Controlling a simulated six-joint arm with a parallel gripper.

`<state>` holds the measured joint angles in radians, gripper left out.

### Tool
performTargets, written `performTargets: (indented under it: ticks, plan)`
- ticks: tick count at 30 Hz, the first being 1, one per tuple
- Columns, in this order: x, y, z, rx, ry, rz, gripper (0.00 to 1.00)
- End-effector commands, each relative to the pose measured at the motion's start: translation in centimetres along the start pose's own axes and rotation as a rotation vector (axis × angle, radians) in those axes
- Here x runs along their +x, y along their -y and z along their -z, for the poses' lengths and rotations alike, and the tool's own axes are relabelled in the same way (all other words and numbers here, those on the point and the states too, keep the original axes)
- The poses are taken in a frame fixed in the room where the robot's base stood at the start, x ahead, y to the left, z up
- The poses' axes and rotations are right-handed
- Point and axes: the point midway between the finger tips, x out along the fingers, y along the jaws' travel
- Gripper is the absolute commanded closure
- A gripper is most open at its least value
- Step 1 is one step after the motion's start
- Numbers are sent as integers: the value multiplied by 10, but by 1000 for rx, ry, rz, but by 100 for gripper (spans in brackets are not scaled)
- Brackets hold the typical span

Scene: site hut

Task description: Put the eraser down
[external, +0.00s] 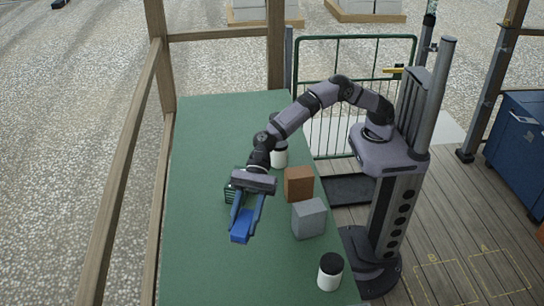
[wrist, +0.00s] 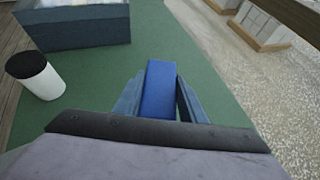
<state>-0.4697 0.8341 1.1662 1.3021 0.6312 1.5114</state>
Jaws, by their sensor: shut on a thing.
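The eraser is a blue block (external: 241,232), held between the two fingers of my gripper (external: 246,219). In the wrist view the eraser (wrist: 159,88) points away from the camera, with a blue-grey finger of my gripper (wrist: 158,98) on each side. My gripper is shut on it and tilted downward over the left-middle part of the green table (external: 205,130). I cannot tell whether the eraser touches the tabletop. Part of it is hidden between the fingers.
A grey box (external: 309,218) and a brown box (external: 299,184) stand right of my gripper. A black-lidded white jar (external: 330,273) stands nearer the camera, another (external: 279,156) farther back. A dark green item (external: 229,193) is partly hidden. The wrist view shows a dark blue box (wrist: 85,28).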

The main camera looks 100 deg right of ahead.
Motion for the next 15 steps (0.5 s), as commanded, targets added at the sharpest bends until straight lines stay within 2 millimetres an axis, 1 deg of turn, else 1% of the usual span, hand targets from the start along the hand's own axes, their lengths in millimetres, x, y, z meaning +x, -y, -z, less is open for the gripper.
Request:
performTargets:
  ticks: [4, 12, 15]
  plan:
    - [4, 0, 8, 2, -2, -3, 85]
    - [23, -1, 43, 2, -2, -4, 85]
    - [28, -1, 52, 1, -2, -4, 85]
